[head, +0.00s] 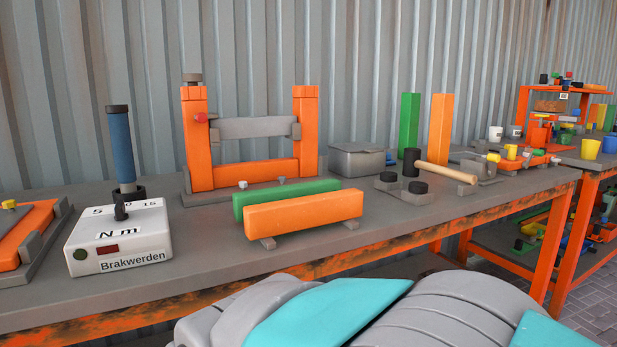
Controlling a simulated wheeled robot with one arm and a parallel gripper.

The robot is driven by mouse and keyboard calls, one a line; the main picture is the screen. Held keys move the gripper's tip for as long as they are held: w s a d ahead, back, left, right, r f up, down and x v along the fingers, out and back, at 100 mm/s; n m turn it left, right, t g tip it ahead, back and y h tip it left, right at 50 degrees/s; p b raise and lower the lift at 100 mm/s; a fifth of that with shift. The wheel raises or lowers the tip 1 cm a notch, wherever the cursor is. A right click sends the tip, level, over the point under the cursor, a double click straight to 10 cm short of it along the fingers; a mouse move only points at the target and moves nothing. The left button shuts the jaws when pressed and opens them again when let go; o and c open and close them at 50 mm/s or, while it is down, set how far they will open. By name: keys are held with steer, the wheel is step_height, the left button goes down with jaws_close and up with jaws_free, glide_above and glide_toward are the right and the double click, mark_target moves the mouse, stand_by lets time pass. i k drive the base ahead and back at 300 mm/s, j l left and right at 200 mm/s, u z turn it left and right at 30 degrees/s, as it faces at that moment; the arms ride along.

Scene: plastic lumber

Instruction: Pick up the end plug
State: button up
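Two short round black pieces, which look like end plugs, sit near the middle right of the bench in the head view. One is the left black plug (388,177), the other the nearer black plug (418,187). Both rest on a low grey holder (402,196). I cannot tell for sure which one the task means. A mallet with a black head (411,160) and wooden handle lies just behind and right of them. My gripper is out of view; only grey and teal parts of my arm show at the bottom.
An orange bar (304,214) and a green bar (287,197) lie left of the plugs. Behind stand an orange press frame (196,140), a grey lidded box (358,159) and upright green and orange posts (409,122). A torque tester (120,238) stands at left. The front right bench top is clear.

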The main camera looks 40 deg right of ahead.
mark_target(384, 176)
steer(key=z, duration=2.35)
